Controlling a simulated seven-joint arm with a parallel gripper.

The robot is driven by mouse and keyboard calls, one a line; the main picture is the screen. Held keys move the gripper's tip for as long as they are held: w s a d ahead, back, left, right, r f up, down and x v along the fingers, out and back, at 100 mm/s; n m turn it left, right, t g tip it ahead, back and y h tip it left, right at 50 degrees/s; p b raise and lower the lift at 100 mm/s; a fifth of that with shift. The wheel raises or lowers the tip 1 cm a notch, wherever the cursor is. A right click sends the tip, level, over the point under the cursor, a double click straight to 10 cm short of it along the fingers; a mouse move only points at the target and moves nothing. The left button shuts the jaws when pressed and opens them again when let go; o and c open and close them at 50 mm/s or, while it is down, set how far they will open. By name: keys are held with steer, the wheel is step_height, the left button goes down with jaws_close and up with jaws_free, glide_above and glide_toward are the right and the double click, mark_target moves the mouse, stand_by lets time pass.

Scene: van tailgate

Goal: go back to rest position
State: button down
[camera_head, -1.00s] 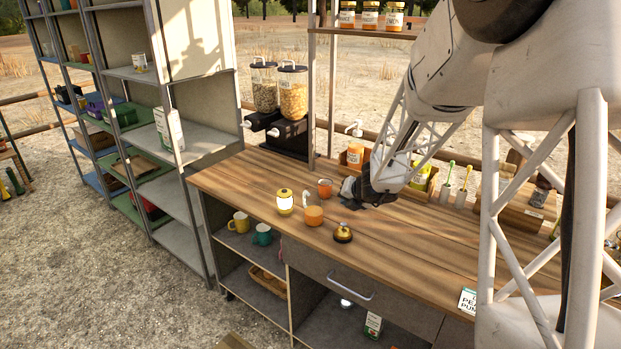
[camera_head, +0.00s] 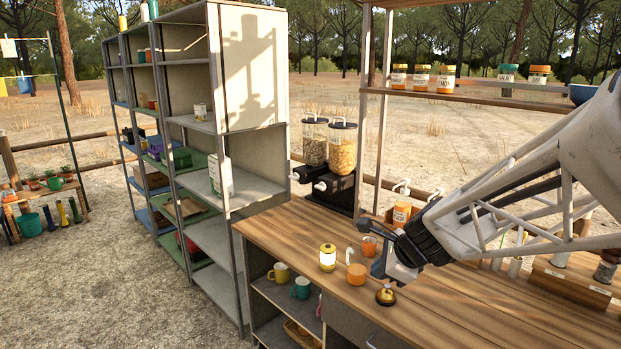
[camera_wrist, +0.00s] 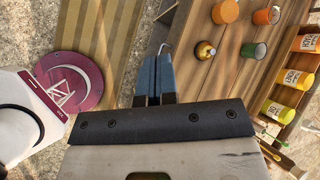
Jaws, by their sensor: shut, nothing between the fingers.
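My gripper (camera_head: 378,268) is above the wooden counter (camera_head: 290,222) in the head view, close behind the gold bell (camera_head: 386,295). In the wrist view its two blue-grey fingers (camera_wrist: 153,77) are together with nothing between them. The bell also shows in the wrist view (camera_wrist: 205,50), apart from the fingers. My white lattice arm reaches in from the right and hides part of the counter's back.
Metal shelves (camera_head: 215,240) stand at left. A jar shelf (camera_head: 460,93) is above. The counter's front middle is clear.

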steer(key=s+d+r+n+g+h, duration=0.1)
steer(key=s+n+h, duration=0.1)
steer(key=s+n, duration=0.8)
steer(key=s+d+r+n+g+h, duration=0.1)
steer(key=s+d+n+g+h, duration=0.1)
steer(key=s+n, duration=0.7)
steer(key=shift+s+d+r+n+h, duration=0.2)
steer(key=shift+s+n+h, duration=0.35)
steer(key=shift+s, duration=2.65)
